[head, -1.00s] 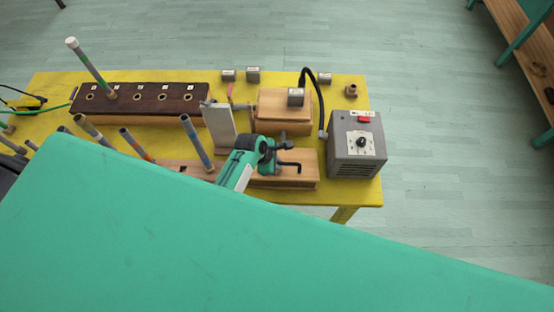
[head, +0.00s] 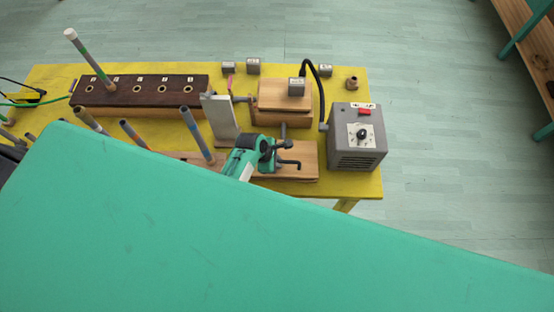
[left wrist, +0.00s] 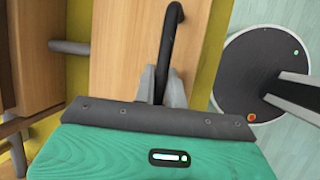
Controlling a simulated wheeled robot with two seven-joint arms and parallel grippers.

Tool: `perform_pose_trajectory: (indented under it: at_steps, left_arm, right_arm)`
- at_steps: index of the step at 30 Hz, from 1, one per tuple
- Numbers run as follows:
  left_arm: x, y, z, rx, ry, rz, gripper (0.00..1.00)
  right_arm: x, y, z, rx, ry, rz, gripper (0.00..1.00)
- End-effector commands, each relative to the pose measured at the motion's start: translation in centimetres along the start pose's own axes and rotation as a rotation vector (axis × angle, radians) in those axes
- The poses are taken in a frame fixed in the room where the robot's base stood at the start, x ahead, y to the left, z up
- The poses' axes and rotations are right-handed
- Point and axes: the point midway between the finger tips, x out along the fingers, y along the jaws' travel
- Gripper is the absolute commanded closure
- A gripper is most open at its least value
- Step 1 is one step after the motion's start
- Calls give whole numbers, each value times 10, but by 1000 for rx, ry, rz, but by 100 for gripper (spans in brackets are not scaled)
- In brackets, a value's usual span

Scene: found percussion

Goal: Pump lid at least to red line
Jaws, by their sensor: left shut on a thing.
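The wooden box with its flat lid (head: 275,90) stands near the middle of the table. A small grey block (head: 297,84) sits on the lid, and a thin dark seam shows under the lid. A thin reddish strip (head: 230,82) shows behind a pale upright board (head: 221,118) to the left; I cannot tell if it is the red line. My left gripper (head: 283,153) is in front of the box, shut on a dark bent handle (head: 289,163). The handle (left wrist: 173,40) also runs between the fingers (left wrist: 160,78) in the left wrist view. My right gripper is not in view.
A grey box with a dial (head: 357,148) stands right of the lid box, with a black hose beside it. A dark block with holes (head: 140,96) and several upright tubes (head: 198,136) stand at left. The yellow table's (head: 360,187) right edge is close. Open floor lies beyond.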

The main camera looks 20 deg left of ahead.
Motion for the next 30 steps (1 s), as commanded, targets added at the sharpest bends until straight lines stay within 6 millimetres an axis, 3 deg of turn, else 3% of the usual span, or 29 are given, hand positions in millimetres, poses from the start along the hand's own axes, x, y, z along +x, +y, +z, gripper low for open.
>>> perform_pose_trajectory:
  at_steps: [8,16,30]
  left_arm:
    - [13,-13,-6,-3,1,-8,100]
    - [14,-14,-6,-2,2,-8,100]
    - [-3,1,1,-2,2,-7,100]
  right_arm:
    - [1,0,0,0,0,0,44]
    - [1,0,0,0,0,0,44]
    - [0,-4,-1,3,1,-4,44]
